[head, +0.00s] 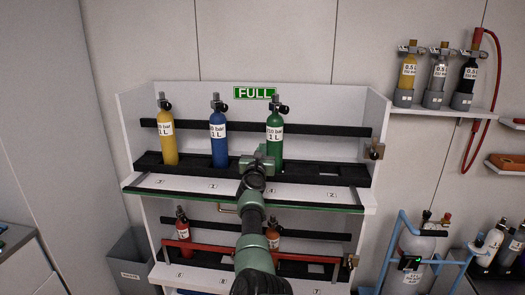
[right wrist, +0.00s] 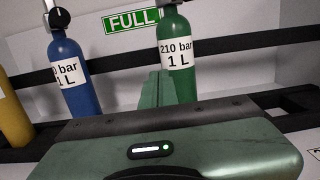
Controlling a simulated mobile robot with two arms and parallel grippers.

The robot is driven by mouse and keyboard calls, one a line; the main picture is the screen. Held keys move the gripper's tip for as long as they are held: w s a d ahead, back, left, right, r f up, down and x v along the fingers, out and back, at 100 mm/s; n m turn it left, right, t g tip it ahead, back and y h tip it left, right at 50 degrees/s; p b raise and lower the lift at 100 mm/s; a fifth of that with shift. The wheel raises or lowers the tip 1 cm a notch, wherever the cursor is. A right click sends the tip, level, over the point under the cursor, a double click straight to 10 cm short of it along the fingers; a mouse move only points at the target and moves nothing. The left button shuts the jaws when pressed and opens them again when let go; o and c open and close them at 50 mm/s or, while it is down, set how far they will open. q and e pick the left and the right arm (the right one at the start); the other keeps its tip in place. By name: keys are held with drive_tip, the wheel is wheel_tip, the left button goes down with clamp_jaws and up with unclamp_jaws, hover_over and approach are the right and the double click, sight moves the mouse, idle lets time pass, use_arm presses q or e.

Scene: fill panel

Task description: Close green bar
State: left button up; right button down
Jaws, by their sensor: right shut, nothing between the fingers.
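The green bar (head: 318,207) lies low along the front edge of the upper shelf. My right gripper (head: 258,160) is above and behind that edge, in front of the green cylinder (head: 275,135), and apart from the bar. Its fingers (right wrist: 158,85) are shut and empty in the right wrist view, where they overlap the lower left side of the green cylinder (right wrist: 178,60). My right arm hides the middle of the bar. The bar does not show in the right wrist view. A metal latch (head: 375,151) sits at the shelf's right end. My left gripper is not in view.
A yellow cylinder (head: 167,137) and a blue cylinder (head: 218,138) stand left of the green one under the FULL sign (head: 255,93). A red bar (head: 205,248) crosses the lower shelf before small cylinders. The upper shelf's right slot is empty.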

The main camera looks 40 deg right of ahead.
drive_tip(key=s+a+f+b, duration=0.4)
drive_tip(key=a+f, duration=0.1)
drive_tip(key=f, duration=0.5)
drive_tip(key=shift+s+a, duration=0.15)
drive_tip(key=shift+s, duration=0.2)
drive_tip(key=shift+a+r, duration=0.1)
